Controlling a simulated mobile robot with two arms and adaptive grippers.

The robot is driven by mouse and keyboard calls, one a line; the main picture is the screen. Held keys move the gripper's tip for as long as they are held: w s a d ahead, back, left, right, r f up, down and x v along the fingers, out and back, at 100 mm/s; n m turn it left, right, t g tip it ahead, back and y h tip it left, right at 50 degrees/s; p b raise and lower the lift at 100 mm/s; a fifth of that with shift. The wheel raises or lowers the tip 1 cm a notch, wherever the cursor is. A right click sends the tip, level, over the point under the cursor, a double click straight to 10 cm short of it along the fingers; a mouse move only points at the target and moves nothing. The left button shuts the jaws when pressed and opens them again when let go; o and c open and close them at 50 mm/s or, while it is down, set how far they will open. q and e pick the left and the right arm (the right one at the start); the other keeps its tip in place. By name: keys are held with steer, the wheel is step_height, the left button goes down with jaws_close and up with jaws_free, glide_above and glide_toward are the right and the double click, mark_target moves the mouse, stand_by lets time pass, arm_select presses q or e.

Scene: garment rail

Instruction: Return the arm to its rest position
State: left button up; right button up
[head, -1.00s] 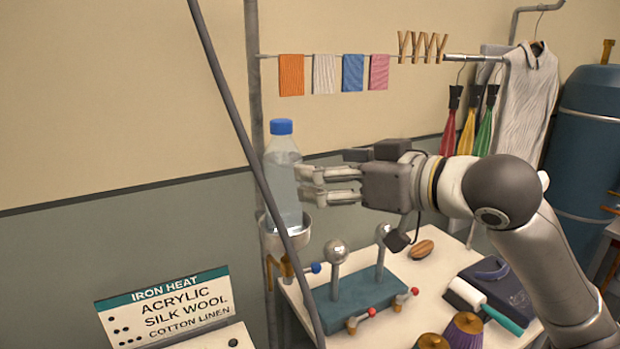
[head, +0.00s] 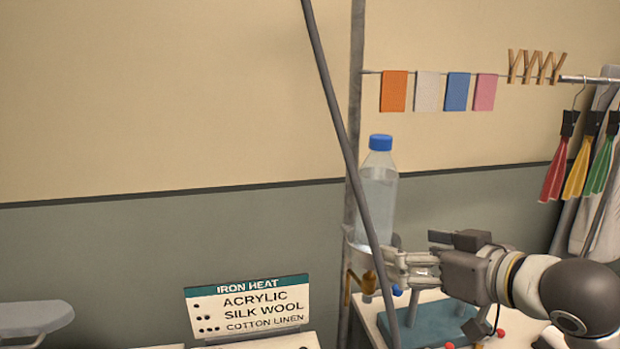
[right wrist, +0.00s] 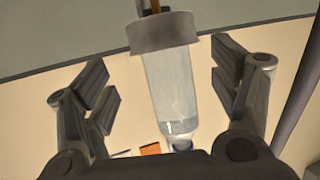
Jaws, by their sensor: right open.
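My right gripper (head: 402,266) is open and empty, low beside the bottle at about the height of its holder. A clear water bottle (head: 378,195) with a blue cap stands upright in a grey ring holder (head: 350,237) on the upright pole. In the right wrist view the bottle (right wrist: 172,90) and the holder (right wrist: 162,33) appear upside down, in line with the gap between the spread fingers (right wrist: 165,80). No finger visibly grips the bottle. My left gripper is not in view.
A slanted grey pole (head: 345,130) crosses in front of the bottle. A teal stand (head: 440,322) is below my right arm. Coloured cloths (head: 394,91), clothespins and tassels (head: 556,168) hang at right. An iron-heat sign (head: 250,308) stands lower left; an ironing-board-like surface (head: 35,317) is far left.

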steer(key=s+f+m+g+h, duration=0.1)
steer(key=s+f+g+h, duration=0.15)
steer(key=f, duration=0.95)
steer(key=s+f+m+g+h, duration=0.1)
steer(key=s+f, duration=0.3)
steer(key=f, duration=0.8)
steer(key=s+d+f+m+g+h, duration=0.1)
steer(key=s+d+f+g, duration=0.15)
steer(key=s+f, duration=0.65)
steer(key=s+d+f+g+h, duration=0.1)
steer(key=s+f+g+h, duration=0.15)
steer(key=s+f, duration=0.65)
steer(key=s+f+g, duration=0.1)
steer(key=s+f, duration=0.1)
steer(key=f, duration=1.2)
steer(key=s+f+g, duration=0.1)
steer(key=s+f, duration=0.2)
steer(key=f, duration=1)
steer(key=s+d+f+g+b, duration=0.1)
steer(key=s+d+f, duration=0.1)
steer(key=s+f, duration=1.2)
steer(key=shift+s+d+y, duration=0.3)
steer(key=shift+s+d, duration=0.05)
steer(key=shift+s, duration=0.1)
steer(key=shift+c, duration=0.2)
